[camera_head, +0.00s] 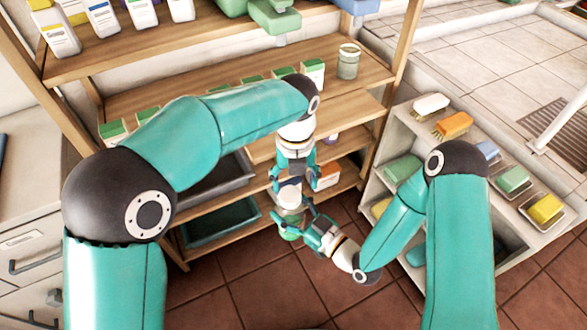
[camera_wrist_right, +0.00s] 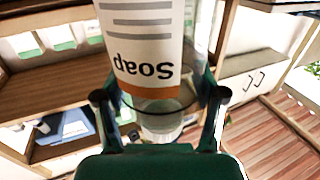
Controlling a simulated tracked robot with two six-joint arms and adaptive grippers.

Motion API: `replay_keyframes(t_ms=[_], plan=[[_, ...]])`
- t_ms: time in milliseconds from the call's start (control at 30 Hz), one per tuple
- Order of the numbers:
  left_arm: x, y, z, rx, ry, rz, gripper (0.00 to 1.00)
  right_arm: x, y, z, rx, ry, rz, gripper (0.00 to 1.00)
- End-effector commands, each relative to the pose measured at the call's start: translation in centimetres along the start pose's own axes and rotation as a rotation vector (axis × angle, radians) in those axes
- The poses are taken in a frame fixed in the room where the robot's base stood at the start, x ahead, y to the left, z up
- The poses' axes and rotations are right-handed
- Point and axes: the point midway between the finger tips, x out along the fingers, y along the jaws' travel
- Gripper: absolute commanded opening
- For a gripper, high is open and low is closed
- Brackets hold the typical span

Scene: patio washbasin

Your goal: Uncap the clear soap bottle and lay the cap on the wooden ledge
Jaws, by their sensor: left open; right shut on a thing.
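The clear soap bottle (camera_wrist_right: 145,50) has a white label with an orange band, and its lettering is upside down in the right wrist view. It also shows small in the head view (camera_head: 290,233), partly covered by my grippers. My right gripper (camera_head: 300,220) is shut on it, with one finger on each side. My left gripper (camera_head: 290,190) points down just above the bottle and is open. I cannot tell whether its fingers touch the bottle.
A glass jar (camera_head: 348,62) stands on the shelf above the ledge. White-labelled boxes (camera_head: 313,72) line that shelf. Grey and dark green trays (camera_head: 222,222) sit lower down. A grey shelf unit at right holds brushes (camera_head: 453,124) and soap dishes (camera_head: 512,180).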

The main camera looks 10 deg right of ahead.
Motion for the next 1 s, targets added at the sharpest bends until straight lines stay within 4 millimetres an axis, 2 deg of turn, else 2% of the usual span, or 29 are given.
replay_keyframes(t_ms=[100,233,567,600,1000], plan=[[1.7,0.0,0.0,0.0,0.002,0.001,0.71,0.0,0.0,0.0,0.0,0.001,0.0,0.0],[2.7,0.0,0.0,-0.001,0.001,-0.001,0.71,0.0,0.0,-0.1,0.0,0.002,0.0,0.0],[3.3,0.0,-0.1,-0.001,0.003,-0.002,0.71,0.1,-0.1,-0.2,-0.002,0.007,-0.003,0.0],[3.3,-0.1,-0.1,-0.001,0.003,-0.002,0.81,0.1,-0.1,-0.2,-0.003,0.007,-0.004,0.0],[3.4,-0.1,-0.1,-0.001,0.005,-0.003,0.14,0.1,-0.2,-0.3,-0.004,0.01,-0.007,0.0]])
